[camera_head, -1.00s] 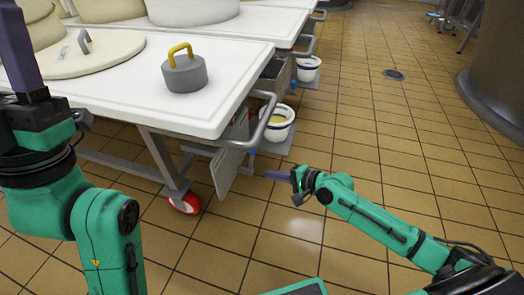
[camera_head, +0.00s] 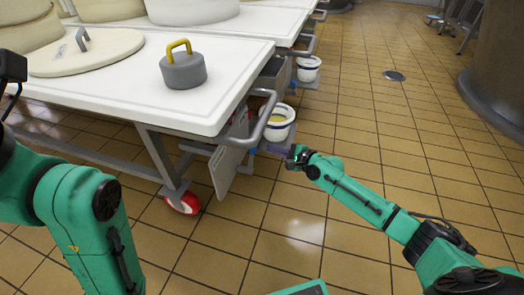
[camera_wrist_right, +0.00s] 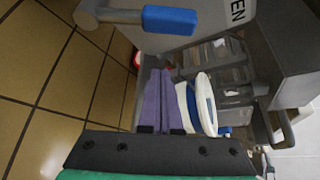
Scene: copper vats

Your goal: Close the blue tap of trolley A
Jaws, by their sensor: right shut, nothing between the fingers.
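The near trolley has a white top (camera_head: 125,95); I see no letter A on it. Its blue tap handle shows small under the corner in the head view (camera_head: 252,151), and large at the top of the right wrist view (camera_wrist_right: 170,20), beside a grey plate. My right gripper (camera_head: 262,147) is shut and empty, low beside the trolley's corner, close to the tap. In the wrist view its purple fingers (camera_wrist_right: 160,72) point up toward the blue handle, with a gap visible between. My left arm stands at the left edge; its fingers are out of the picture.
A white bucket with a blue band (camera_head: 278,122) stands just beyond the tap, close beside my right fingers in the wrist view (camera_wrist_right: 200,105). A grey push handle (camera_head: 264,115) juts from the trolley. A hanging plate (camera_head: 222,172) is near.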

